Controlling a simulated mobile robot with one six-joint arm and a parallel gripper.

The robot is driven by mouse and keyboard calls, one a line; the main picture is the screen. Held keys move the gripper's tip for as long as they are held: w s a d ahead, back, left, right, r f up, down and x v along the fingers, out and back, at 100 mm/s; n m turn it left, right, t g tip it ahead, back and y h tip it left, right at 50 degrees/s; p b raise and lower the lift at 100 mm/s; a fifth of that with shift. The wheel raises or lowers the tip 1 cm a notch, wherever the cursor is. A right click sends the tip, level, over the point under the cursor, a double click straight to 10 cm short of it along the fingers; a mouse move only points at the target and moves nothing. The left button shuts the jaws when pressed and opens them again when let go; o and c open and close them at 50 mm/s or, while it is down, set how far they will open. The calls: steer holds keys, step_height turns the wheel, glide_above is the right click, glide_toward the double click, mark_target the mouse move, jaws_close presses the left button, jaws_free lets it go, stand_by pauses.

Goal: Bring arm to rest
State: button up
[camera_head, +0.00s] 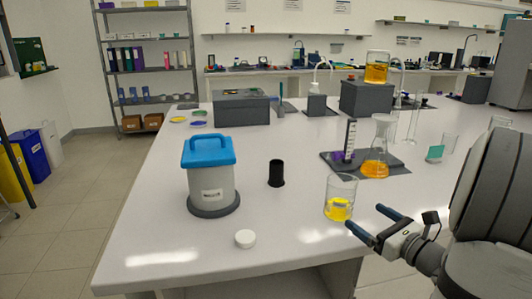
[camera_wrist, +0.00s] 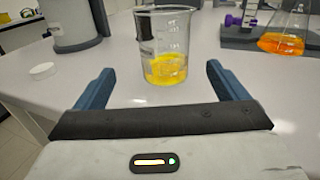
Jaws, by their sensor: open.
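My gripper (camera_head: 368,222) is open and empty at the front edge of the white bench, at the right of the head view. Its two blue fingers also show wide apart in the wrist view (camera_wrist: 156,88). A glass beaker (camera_head: 341,198) with yellow liquid stands upright on the bench just beyond the fingertips. In the wrist view the beaker (camera_wrist: 163,45) stands ahead of the gap between the fingers, apart from both.
A grey canister with a blue lid (camera_head: 209,166), a black cylinder (camera_head: 276,173) and a white cap (camera_head: 245,238) stand to the left. A flask with orange liquid (camera_head: 376,160) stands on a dark mat behind the beaker. The bench's front left (camera_head: 160,235) is clear.

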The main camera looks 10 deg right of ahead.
steer(key=a+n+g+y+p, duration=0.1)
steer(key=a+n+g, duration=0.1)
steer(key=a, duration=0.2)
steer(key=s+a+r+n+g+y, duration=0.1)
steer(key=a+n, duration=0.2)
steer(key=a, duration=0.1)
steer(key=a+n+g+y+p, duration=0.1)
steer(key=a+n+g, duration=0.1)
steer(key=a, duration=0.2)
steer(key=shift+s+r+g+y+p, duration=0.3)
steer(key=shift+r+y, duration=0.05)
steer(key=shift+y, duration=0.05)
steer(key=s+a+n+g+h+p, duration=0.45)
steer(key=s+a+n+g, duration=0.65)
steer(key=n, duration=0.4)
steer(key=s+d+r+n+t+h+p, duration=0.2)
steer(key=r+n+h, duration=0.3)
steer(key=n, duration=0.4)
steer(key=shift+s+d+n+t+h+p, duration=0.35)
steer(key=shift+d+p, duration=0.25)
steer(key=shift+p, duration=0.2)
